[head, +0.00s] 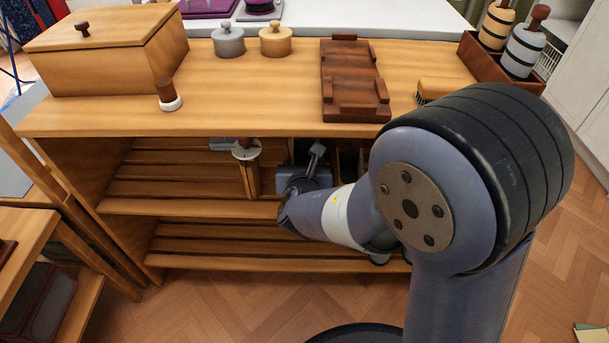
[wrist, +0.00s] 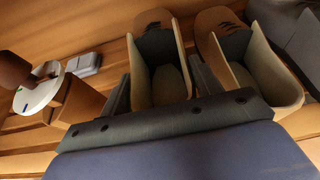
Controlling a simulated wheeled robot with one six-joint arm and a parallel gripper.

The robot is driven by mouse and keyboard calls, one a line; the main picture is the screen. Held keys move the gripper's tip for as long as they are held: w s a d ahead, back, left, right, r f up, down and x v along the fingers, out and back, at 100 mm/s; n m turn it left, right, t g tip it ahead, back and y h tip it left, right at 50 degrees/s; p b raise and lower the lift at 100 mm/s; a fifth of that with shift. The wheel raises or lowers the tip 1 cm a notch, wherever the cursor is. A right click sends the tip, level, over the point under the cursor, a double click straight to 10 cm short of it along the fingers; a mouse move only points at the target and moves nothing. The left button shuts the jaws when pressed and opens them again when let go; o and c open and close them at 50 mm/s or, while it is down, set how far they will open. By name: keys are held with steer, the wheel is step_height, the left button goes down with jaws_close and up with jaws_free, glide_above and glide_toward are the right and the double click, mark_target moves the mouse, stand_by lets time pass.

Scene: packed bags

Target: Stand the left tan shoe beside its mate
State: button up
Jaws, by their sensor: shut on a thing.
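The left tan shoe (wrist: 170,84) shows in the wrist view, upright, with its toe pointing away from me and its opening facing up. My gripper (wrist: 160,88) has a dark finger on each side of it and is shut on it. Its mate, the other tan shoe (wrist: 284,91), stands just to its right, pointing much the same way. My right finger lies between the two shoes, so I cannot tell whether they touch. In the head view my gripper (head: 305,178) reaches into the slatted upper shelf (head: 170,190), and my arm hides most of the shoes.
Left of the shoes is a tan block (wrist: 78,103) with a white disc and brown knob on it, and a small grey box (wrist: 85,64) behind. A dark grey item (wrist: 300,35) is right of the mate. The wooden top (head: 240,95) overhangs the shelf. The shelf's left part is clear.

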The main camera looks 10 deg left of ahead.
steer(key=shift+f+b, duration=0.95)
steer(key=shift+f, duration=0.75)
steer(key=shift+f, duration=0.2)
steer(key=o, duration=1.3)
steer(key=shift+r, duration=0.15)
